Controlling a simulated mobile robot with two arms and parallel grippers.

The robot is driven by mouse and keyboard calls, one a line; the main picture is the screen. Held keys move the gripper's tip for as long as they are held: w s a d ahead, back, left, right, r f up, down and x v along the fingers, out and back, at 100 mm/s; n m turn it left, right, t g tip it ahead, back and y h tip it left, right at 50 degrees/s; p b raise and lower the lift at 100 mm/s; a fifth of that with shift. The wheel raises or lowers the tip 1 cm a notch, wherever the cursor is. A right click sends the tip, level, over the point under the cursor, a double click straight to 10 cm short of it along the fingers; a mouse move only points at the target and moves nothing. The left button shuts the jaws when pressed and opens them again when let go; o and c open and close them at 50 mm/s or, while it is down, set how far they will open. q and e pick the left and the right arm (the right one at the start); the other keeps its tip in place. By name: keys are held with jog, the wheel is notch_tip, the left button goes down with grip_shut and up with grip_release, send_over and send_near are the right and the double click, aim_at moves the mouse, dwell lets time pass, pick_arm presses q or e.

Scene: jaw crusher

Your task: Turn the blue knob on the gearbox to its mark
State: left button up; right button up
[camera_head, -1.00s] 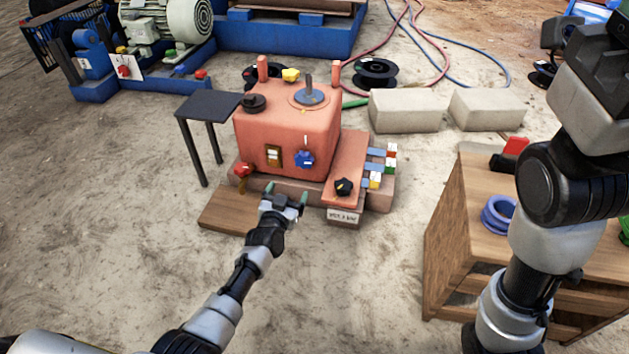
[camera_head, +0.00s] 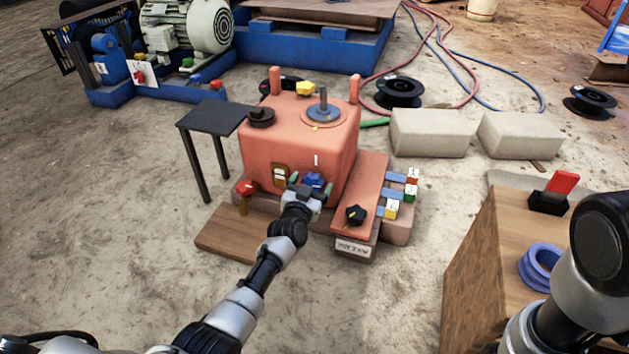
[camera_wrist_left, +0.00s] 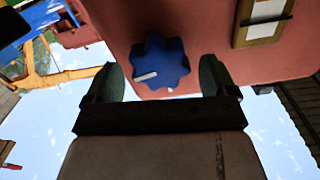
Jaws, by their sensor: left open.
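The red gearbox (camera_head: 297,140) stands on its base in the middle of the head view. The blue knob (camera_head: 313,180) is on its front face, partly hidden by my left gripper. A short white mark (camera_head: 316,160) sits on the face just above the knob. In the left wrist view the blue star-shaped knob (camera_wrist_left: 163,58) shows a white pointer line aimed left, away from the small white mark at its lower edge. My left gripper (camera_head: 310,185) is open, its two fingers on either side of the knob; I cannot tell whether they touch it. My right gripper is out of view.
A yellow knob (camera_head: 306,88), a red knob (camera_head: 246,187) and a black knob (camera_head: 355,215) are on the machine. A dark side table (camera_head: 214,116) stands left. A wooden cabinet (camera_head: 474,270) is at right, near my right arm. Ground at front left is clear.

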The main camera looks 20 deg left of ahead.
pick_arm(q)
jog(key=shift+w, duration=0.15)
jog(key=shift+c, duration=0.3)
jog(key=c, duration=0.9)
jog(key=shift+o, duration=0.2)
